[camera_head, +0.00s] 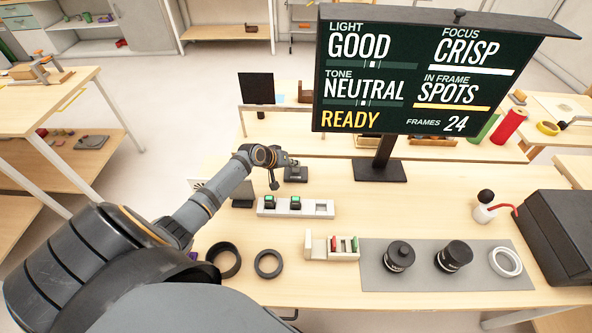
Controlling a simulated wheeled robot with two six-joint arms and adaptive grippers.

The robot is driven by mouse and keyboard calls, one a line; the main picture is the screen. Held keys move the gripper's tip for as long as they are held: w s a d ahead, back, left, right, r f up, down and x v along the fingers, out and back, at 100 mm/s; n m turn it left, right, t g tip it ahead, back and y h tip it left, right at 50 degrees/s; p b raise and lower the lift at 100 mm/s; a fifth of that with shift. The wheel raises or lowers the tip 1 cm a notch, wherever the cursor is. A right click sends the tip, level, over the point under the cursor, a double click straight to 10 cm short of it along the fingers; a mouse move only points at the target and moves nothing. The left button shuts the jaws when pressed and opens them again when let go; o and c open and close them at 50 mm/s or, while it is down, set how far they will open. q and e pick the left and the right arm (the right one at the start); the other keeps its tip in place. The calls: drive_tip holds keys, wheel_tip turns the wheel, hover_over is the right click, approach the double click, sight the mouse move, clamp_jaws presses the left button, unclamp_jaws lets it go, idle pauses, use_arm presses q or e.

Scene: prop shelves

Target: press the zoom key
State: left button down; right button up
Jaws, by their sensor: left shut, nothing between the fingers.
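My left gripper (273,184) is shut and empty. It points down above the table, just behind a pale key strip (310,212), and I cannot tell whether it touches anything. The strip carries two green-topped dark keys (270,201) (295,202) and a pale empty-looking slot at its right end. I cannot read any label, so I cannot tell which is the zoom key. A small dark device (295,173) stands behind the gripper, partly hidden by it. The screen (420,75) reads GOOD, CRISP, NEUTRAL, SPOTS, READY and 24 frames. My right gripper is not in view.
Two black rings (268,276) (237,261) lie in front of the strip. A dark case (560,235) stands at right.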

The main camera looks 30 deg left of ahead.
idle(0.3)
use_arm(q)
drive_tip(key=shift+f+b, duration=0.3)
drive_tip(key=shift+f, duration=0.15)
drive_tip(key=shift+r+p, duration=0.45)
drive_tip(key=shift+p, duration=0.05)
drive_tip(key=shift+r, duration=0.1)
